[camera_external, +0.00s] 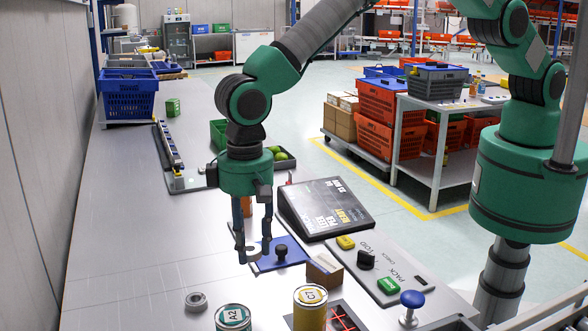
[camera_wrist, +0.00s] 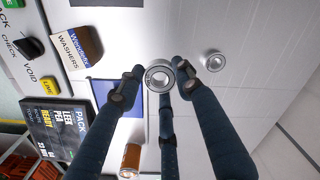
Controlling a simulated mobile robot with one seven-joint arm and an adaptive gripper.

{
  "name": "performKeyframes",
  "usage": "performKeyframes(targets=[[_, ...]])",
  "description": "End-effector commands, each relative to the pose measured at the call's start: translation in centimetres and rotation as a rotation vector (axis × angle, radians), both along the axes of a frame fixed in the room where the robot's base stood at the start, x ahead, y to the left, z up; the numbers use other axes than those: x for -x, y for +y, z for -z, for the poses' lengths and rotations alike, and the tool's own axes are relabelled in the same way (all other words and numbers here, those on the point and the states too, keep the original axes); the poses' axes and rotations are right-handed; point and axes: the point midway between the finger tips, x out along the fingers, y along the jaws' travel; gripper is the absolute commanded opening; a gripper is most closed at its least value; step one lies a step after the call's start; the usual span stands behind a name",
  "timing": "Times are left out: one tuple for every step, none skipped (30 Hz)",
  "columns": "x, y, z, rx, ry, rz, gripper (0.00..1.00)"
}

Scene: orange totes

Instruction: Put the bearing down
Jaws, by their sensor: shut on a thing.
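My gripper (camera_external: 254,246) points down over the grey bench, its fingers close to the surface. The held bearing (camera_external: 253,254) shows only partly in the external view, next to the left edge of a blue plate (camera_external: 265,265). I cannot tell whether it touches the bench. A second bearing (camera_external: 196,301) lies flat on the bench; it also shows in the wrist view (camera_wrist: 213,60).
A washers box (camera_external: 324,271), two labelled cans (camera_external: 310,311) (camera_external: 232,318), a button panel (camera_external: 375,265) and a display (camera_external: 326,207) stand nearby. An orange-brown cylinder (camera_wrist: 130,160) is near the fingers.

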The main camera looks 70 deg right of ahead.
Motion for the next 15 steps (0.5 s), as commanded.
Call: performKeyframes(targets=[[-0.5, -0.1, 0.4, -0.001, -0.001, 0.004, 0.07], [-0.7, -0.2, 0.4, -0.001, 0.0, 0.006, 0.07], [-1.1, -0.3, 0.5, -0.001, -0.001, 0.008, 0.07], [-1.5, -0.4, 0.5, -0.002, -0.002, 0.011, 0.07], [-1.8, -0.6, 0.6, -0.002, -0.002, 0.013, 0.07], [-2.3, -0.8, 0.6, -0.001, -0.001, 0.017, 0.07], [-2.6, -0.9, 0.6, -0.001, -0.001, 0.019, 0.07], [-3.0, -1.0, 0.6, -0.002, -0.002, 0.021, 0.07], [-3.4, -1.2, 0.6, -0.002, -0.002, 0.024, 0.07], [-3.8, -1.3, 0.6, -0.002, -0.002, 0.027, 0.07], [-4.1, -1.5, 0.6, -0.002, -0.002, 0.029, 0.07], [-4.7, -1.8, 0.6, -0.002, -0.002, 0.033, 0.07], [-5.0, -1.9, 0.6, -0.002, -0.002, 0.036, 0.07], [-5.4, -2.1, 0.6, -0.002, -0.002, 0.038, 0.07], [-5.8, -2.3, 0.6, -0.002, -0.002, 0.041, 0.07]])
